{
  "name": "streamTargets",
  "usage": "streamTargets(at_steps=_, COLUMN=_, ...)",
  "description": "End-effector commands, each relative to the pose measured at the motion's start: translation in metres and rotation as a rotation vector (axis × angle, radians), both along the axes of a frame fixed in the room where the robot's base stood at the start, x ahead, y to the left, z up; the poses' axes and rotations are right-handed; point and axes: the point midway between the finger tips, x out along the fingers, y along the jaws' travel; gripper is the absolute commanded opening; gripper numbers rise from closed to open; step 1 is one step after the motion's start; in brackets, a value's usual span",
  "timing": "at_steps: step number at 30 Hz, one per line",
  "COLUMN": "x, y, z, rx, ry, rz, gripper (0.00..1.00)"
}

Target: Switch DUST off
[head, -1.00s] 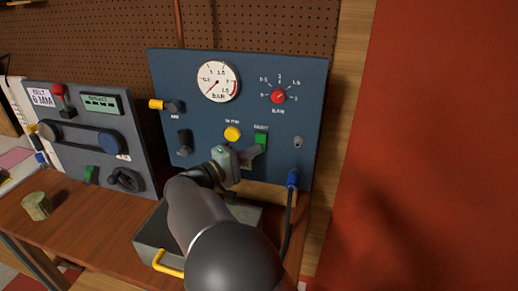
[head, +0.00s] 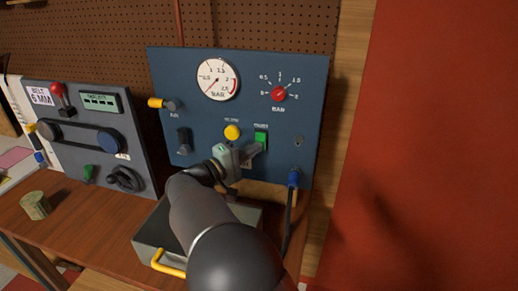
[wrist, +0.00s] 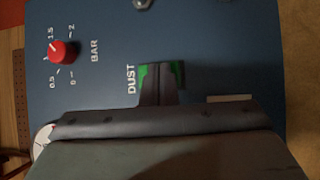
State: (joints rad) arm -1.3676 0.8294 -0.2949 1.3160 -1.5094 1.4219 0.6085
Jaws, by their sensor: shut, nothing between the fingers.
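The DUST switch is a green rocker (head: 261,137) on the blue panel (head: 215,120), right of a yellow button. In the wrist view the green switch (wrist: 178,71) shows beside the DUST label (wrist: 131,79). My gripper (head: 259,147) is shut and empty, its fingertips over the lower part of the switch in the head view. In the wrist view the gripper tips (wrist: 158,85) lie in front of the green switch and hide its middle. I cannot tell whether they touch it.
A pressure gauge (head: 217,80) and a red BAR knob (head: 278,94) sit above on the panel. A blue plug with a cable (head: 293,179) is at lower right. A belt panel (head: 88,140) is at left.

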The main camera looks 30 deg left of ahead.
Motion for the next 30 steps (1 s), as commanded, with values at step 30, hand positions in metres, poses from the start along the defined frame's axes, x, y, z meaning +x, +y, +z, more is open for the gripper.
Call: streamTargets(at_steps=30, x=0.0077, y=0.0024, z=-0.0035, rx=0.0, ry=0.0, rz=0.0, gripper=0.0)
